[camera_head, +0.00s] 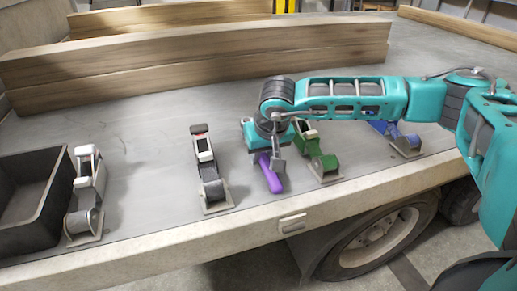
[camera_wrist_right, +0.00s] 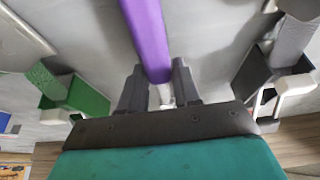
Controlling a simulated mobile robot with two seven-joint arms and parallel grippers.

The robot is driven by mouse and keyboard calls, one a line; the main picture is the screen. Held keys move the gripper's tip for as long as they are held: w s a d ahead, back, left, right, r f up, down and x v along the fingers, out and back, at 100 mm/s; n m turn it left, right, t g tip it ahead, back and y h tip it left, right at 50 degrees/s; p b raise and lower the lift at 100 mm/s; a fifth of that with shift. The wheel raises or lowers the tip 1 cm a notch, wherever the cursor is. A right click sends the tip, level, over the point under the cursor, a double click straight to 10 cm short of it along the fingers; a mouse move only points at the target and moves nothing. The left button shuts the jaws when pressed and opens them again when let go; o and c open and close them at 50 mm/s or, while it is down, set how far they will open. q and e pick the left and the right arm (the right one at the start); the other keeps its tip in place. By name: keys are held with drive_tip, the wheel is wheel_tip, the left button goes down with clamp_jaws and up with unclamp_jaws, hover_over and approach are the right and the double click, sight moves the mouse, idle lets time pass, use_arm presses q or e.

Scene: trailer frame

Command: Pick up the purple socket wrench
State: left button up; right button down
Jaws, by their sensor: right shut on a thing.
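The purple socket wrench (camera_head: 269,172) is at my right gripper, near the front edge of the trailer bed in the head view. In the right wrist view the wrench (camera_wrist_right: 148,35) runs from the top edge down to between the two dark fingers. My right gripper (camera_wrist_right: 160,95) is shut on it near its lower end in that view. In the head view the right gripper (camera_head: 272,150) partly covers the wrench's far end. My left gripper is not in view.
A green ratchet strap (camera_head: 322,160) stands close right of the wrench, a grey one (camera_head: 210,180) to its left. A blue one (camera_head: 406,142) is farther right, a white-grey one (camera_head: 88,190) far left by a black bin (camera_head: 30,238). Wooden beams (camera_head: 190,62) lie behind.

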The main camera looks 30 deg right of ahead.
sight(263, 154)
drive_tip(key=shift+r, duration=0.15)
use_arm(q)
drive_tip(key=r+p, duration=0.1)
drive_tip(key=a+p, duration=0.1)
drive_tip(key=p, duration=0.1)
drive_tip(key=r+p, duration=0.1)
drive_tip(key=p, duration=0.1)
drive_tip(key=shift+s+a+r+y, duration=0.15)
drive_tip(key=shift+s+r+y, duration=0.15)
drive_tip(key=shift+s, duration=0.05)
use_arm(e)
wheel_tip(263, 154, up, 20)
drive_tip(key=c, duration=1.3)
unclamp_jaws()
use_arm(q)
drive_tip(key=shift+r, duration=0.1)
use_arm(e)
clamp_jaws()
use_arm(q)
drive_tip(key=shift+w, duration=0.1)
